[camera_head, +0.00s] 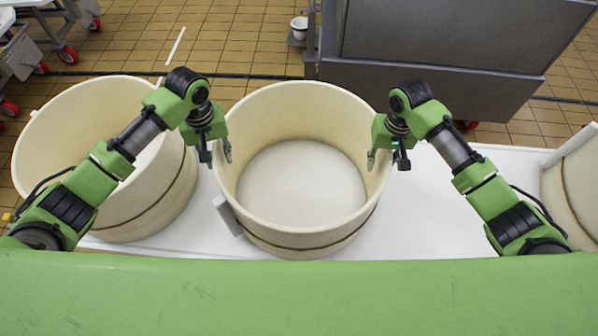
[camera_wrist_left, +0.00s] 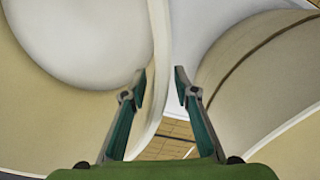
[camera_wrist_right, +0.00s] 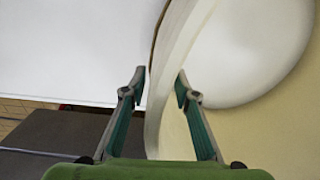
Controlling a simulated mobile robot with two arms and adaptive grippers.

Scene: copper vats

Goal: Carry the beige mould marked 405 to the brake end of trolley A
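A round beige mould (camera_head: 300,232) stands upright in the middle of a white surface (camera_head: 430,215), open side up and empty. No number is readable on it. My left gripper (camera_head: 217,150) is at its left rim and my right gripper (camera_head: 387,157) at its right rim. In the left wrist view the rim passes between the spread fingers (camera_wrist_left: 160,78). In the right wrist view the rim also passes between the spread fingers (camera_wrist_right: 160,80). Both grippers look open around the wall, with no clear clamping. No trolley letter or brake is readable.
Another beige mould (camera_head: 150,215) stands close on the left, and part of a third (camera_head: 575,190) shows at the right edge. A grey metal cabinet (camera_head: 440,40) stands behind. White frames with red wheels (camera_head: 67,54) are at the far left.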

